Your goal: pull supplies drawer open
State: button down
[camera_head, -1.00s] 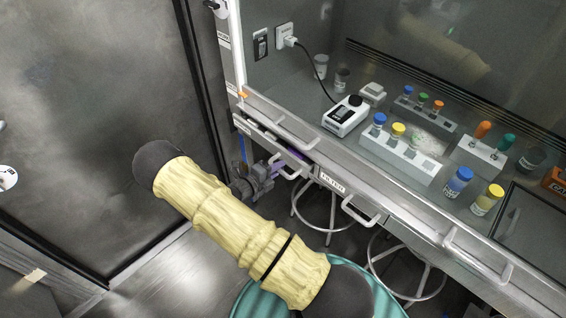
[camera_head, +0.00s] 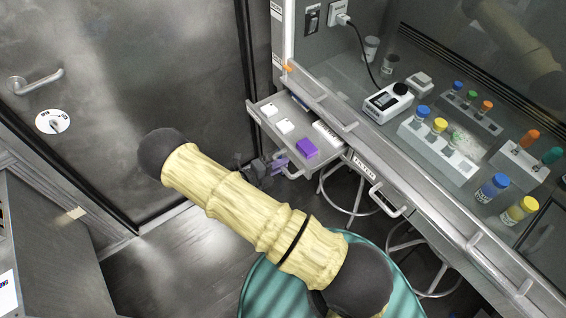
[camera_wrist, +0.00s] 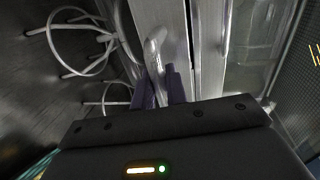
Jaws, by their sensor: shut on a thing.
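The supplies drawer (camera_head: 270,117) juts out from the front of the bench in the head view. Inside it lie white items (camera_head: 285,126) and a purple box (camera_head: 307,147). My gripper (camera_head: 280,163) is at the drawer's front, with its fingers at the drawer handle (camera_head: 291,172). In the wrist view the purple-grey fingers (camera_wrist: 160,88) are shut on the pale curved handle (camera_wrist: 154,52). The fingers hide part of the handle.
A second drawer with a handle (camera_head: 388,203) and a "FILTER" label is closed to the right. Stools (camera_head: 352,207) stand under the bench. The hood above holds a white device (camera_head: 388,101) and vial racks (camera_head: 436,147). A grey door (camera_head: 130,70) stands to the left.

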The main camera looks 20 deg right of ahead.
jog(key=c, duration=1.5)
grip_release()
jog(key=b+v, duration=0.2)
jog(key=v, duration=1.5)
jog(key=shift+a, duration=0.2)
